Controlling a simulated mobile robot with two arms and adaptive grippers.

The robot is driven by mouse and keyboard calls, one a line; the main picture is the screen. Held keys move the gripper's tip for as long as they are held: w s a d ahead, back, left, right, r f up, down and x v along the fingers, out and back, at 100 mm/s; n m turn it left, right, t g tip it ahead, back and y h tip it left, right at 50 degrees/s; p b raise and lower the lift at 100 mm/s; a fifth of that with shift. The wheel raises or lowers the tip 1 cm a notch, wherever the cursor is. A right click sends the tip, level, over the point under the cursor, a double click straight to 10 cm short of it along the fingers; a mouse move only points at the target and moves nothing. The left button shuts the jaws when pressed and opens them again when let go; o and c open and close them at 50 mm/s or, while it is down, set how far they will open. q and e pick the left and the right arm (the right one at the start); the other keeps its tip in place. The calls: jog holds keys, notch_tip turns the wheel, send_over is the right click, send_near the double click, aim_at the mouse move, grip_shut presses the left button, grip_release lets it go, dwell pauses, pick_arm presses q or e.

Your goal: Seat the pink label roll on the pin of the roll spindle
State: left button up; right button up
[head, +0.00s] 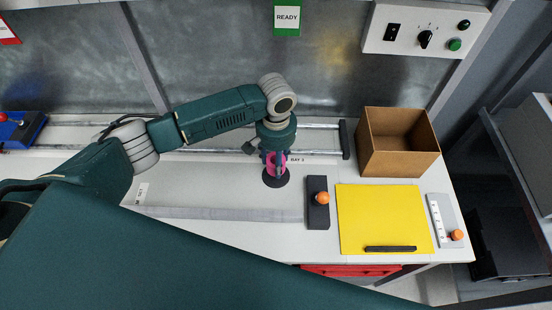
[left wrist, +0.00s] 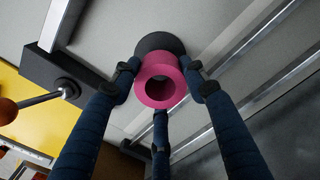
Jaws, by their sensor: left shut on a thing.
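The pink label roll (head: 271,161) is held between the fingers of my left gripper (head: 275,163), above or at a round black base (head: 277,180), seemingly the roll spindle's. In the left wrist view the pink roll (left wrist: 158,74) shows its open bore facing the camera, with fingers of my left gripper (left wrist: 160,84) around it. The black base (left wrist: 160,42) shows behind the roll there. The pin is not visible, and I cannot tell whether the roll is around it or touching the base. My right gripper is not in view.
A black block with an orange-knobbed lever (head: 318,203) stands close right of the base. Beyond it are a yellow mat (head: 375,215) with a black bar, an open cardboard box (head: 398,165) and a white strip with an orange knob (head: 438,212). Rails run behind the base.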

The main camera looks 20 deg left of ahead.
pick_arm(q)
jog(key=shift+f+b, duration=0.75)
jog(key=shift+f, duration=1.15)
jog(key=o, duration=1.7)
notch_tip(320, 180, up, 8)
jog(key=p, duration=0.9)
